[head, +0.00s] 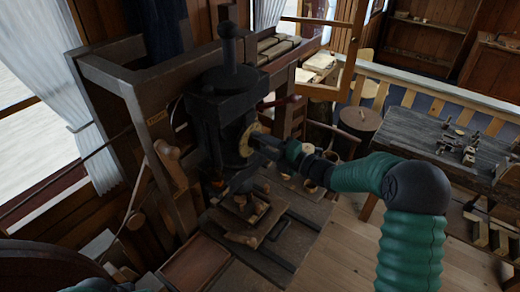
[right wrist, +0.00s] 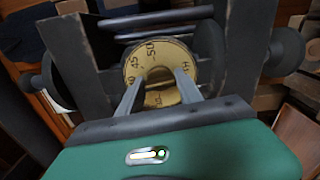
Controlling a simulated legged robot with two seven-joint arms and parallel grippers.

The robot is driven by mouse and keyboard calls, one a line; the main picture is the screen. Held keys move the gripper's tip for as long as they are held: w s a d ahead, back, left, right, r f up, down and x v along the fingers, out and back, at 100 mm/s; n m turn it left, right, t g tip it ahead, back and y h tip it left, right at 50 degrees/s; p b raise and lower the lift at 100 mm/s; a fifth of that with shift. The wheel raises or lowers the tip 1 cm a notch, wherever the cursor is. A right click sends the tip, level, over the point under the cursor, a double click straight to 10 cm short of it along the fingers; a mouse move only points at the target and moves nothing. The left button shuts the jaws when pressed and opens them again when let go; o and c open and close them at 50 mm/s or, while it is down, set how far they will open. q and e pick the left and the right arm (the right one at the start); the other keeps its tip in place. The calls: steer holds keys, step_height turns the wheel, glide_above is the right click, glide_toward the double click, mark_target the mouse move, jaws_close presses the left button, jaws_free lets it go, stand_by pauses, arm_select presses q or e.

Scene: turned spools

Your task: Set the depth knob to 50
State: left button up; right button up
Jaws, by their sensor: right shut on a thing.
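The depth knob is a brass dial with dark numbers on the front of a black machine (head: 215,115). In the head view its dial (head: 246,140) is partly covered by my right gripper (head: 262,143). In the right wrist view the dial (right wrist: 178,50) shows "50" near the top, a little left of centre, with "45" and "40" lower on its left. My right gripper (right wrist: 160,82) is shut on the knob, one finger on each side of its middle. I cannot make out a pointer mark. My left gripper is out of view.
A wooden bench (head: 270,235) with small turned pieces lies below the machine. A wooden frame (head: 140,100) stands close on the left. A grey worktable (head: 420,135) is at the right, with open floor (head: 345,240) before it.

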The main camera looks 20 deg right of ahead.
steer(key=m, duration=0.8)
steer(key=f+m, duration=0.1)
steer(key=m, duration=0.3)
steer(key=shift+s, duration=0.15)
steer(key=m+p, duration=0.1)
steer(key=m, duration=0.4)
steer(key=shift+f+p, duration=0.1)
steer(key=shift+p, duration=0.25)
steer(key=o, duration=1.4)
steer(key=shift+d+r, duration=0.15)
steer(key=shift+r, duration=0.05)
